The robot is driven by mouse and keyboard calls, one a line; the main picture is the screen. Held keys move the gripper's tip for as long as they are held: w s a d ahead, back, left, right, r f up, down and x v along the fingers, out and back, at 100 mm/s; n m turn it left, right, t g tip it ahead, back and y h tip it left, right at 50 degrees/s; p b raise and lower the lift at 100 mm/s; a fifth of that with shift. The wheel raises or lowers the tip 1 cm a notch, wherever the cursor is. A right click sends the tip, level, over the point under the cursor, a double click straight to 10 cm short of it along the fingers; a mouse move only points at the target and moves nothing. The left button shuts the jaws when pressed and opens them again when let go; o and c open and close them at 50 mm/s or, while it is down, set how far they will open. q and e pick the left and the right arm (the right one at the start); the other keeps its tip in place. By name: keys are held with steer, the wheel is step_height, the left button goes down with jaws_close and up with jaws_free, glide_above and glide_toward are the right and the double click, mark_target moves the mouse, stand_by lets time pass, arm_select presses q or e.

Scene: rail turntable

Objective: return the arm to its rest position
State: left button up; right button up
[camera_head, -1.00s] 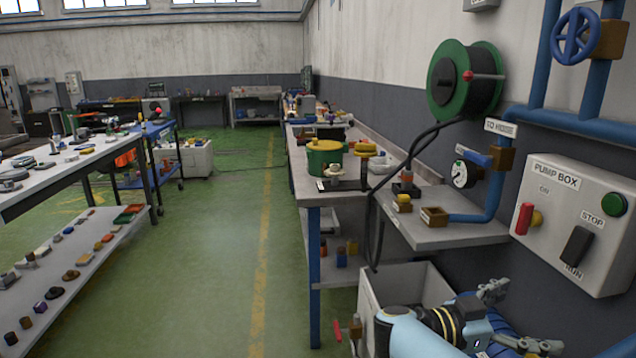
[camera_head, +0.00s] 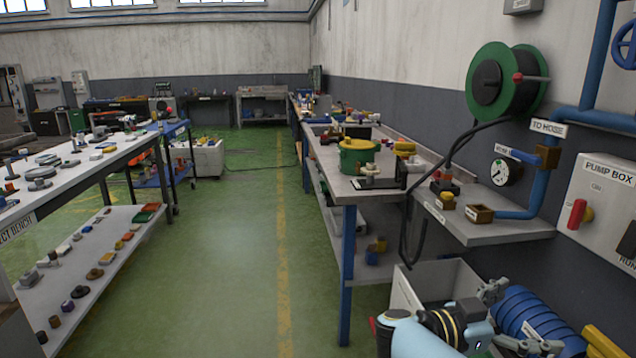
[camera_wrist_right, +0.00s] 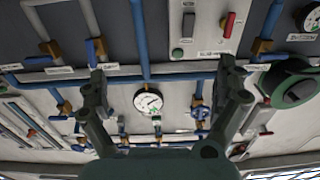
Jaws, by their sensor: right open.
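My right arm shows at the bottom right of the head view, its light blue and black links bent low beside the wall. My right gripper (camera_head: 512,318) is at the end of it, with its two grey fingers spread apart and nothing between them. In the right wrist view the same gripper (camera_wrist_right: 168,90) is open and empty, its fingers pointing toward a wall of pipes and gauges. My left gripper is not in view.
A grey bin (camera_head: 410,290) and a blue coiled hose (camera_head: 533,312) are close to my right arm. The pump box (camera_head: 607,205) and hose reel (camera_head: 503,82) are on the right wall. A workbench (camera_head: 348,188) stands ahead. The green floor (camera_head: 215,290) is clear in the middle.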

step_height(320, 180, down, 15)
steer(key=s+a+n+t+y, duration=0.1)
steer(key=a+n+t+y, duration=0.1)
steer(key=n+t+y, duration=0.75)
steer(key=s+a+f+n+y, duration=0.4)
steer(key=s+f+n+y, duration=0.2)
steer(key=s+f, duration=0.7)
steer(key=s+d+f+n+g+y, duration=0.1)
steer(key=s+f+g, duration=0.35)
steer(key=s, duration=0.65)
steer(key=s+d+f+g, duration=0.1)
steer(key=s+f+g, duration=0.3)
steer(key=s, duration=0.7)
steer(key=s+d+f+n+g+y, duration=0.15)
steer(key=s+f, duration=0.35)
steer(key=s, duration=0.6)
arm_select(q)
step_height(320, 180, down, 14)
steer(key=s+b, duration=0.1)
steer(key=b, duration=1.2)
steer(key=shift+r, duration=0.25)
arm_select(e)
step_height(320, 180, down, 13)
steer(key=a, duration=0.1)
steer(key=shift+g+h, duration=0.3)
steer(key=shift+g, duration=0.05)
